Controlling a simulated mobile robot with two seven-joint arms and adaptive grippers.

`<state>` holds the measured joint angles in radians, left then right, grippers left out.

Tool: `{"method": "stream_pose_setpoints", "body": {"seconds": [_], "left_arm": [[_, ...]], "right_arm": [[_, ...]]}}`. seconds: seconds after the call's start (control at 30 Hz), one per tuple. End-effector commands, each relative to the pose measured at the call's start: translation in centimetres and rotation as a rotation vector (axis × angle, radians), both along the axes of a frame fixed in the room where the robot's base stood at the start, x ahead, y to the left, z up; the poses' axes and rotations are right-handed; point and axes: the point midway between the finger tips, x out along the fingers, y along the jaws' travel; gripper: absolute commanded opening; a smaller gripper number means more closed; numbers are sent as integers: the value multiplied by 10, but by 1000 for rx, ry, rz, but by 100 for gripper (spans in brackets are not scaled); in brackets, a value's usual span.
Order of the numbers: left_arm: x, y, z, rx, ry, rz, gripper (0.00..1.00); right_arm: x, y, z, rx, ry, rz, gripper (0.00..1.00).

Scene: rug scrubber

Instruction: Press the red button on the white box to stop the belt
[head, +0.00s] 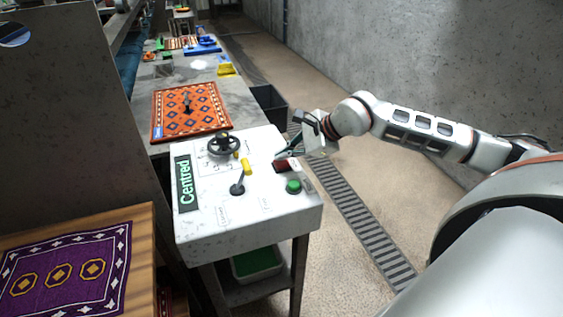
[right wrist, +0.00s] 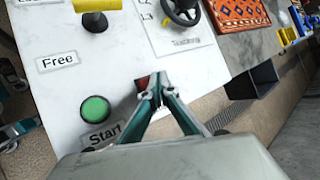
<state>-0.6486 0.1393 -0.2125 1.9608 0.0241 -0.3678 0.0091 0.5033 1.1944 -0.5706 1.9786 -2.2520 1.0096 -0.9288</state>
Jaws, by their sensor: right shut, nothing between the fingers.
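The white box (head: 245,215) stands in the middle of the head view, with a sloping top panel. The red button (head: 281,167) is at the panel's right side, behind the green button (head: 293,186). My right gripper (head: 284,155) reaches in from the right with its fingertips at the red button. My left gripper is not in view.
The panel also has a yellow-handled lever (head: 238,188), a black handwheel (head: 224,145) and a green "Centred" display (head: 184,182). An orange rug (head: 205,112) lies on the table behind. A purple rug (head: 70,265) is at lower left. A dark bin (head: 266,103) stands behind the gripper.

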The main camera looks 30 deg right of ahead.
Motion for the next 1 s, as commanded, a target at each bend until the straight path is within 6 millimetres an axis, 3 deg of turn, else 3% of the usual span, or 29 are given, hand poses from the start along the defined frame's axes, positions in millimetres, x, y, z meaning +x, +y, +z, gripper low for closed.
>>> {"method": "stream_pose_setpoints", "body": {"seconds": [1.0], "left_arm": [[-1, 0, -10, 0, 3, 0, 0]], "right_arm": [[0, 0, -11, -1, 1, 0, 0]]}}
